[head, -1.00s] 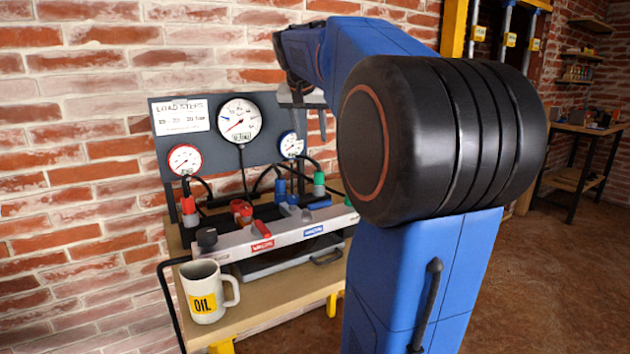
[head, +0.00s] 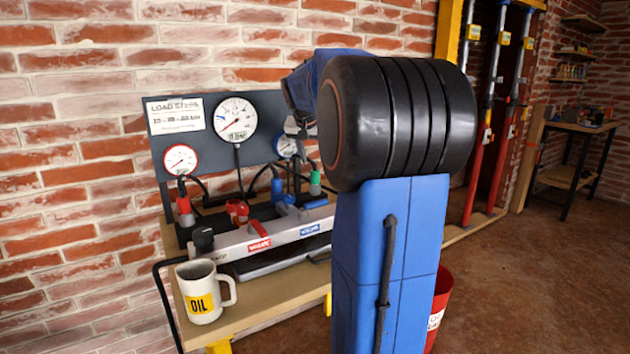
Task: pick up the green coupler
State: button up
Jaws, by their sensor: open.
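The green coupler (head: 315,184) stands upright at the right end of the pump bench's row of couplers, with a dark hose at its top. It shows just left of my blue arm. My gripper (head: 299,148) is above and slightly left of it in the picture, in front of the gauge panel. The gripper is open, with nothing seen between its fingers. My arm's black joint hides part of it, and the gap in depth to the coupler cannot be told.
A red coupler (head: 184,205), a blue coupler (head: 277,188) and red and blue levers crowd the bench. The gauge panel (head: 215,155) rises behind. An oil mug (head: 201,292) stands at the front left. A red bucket (head: 440,300) is on the floor at right.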

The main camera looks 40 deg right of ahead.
aim_at(315, 166)
jog(key=shift+a+x, duration=0.1)
jog(key=shift+x, duration=1.25)
jog(key=shift+a+x, duration=0.15)
jog(key=shift+x, duration=1.15)
jog(key=c, duration=1.1)
jog(key=shift+c, duration=0.2)
notch_tip(315, 166, up, 18)
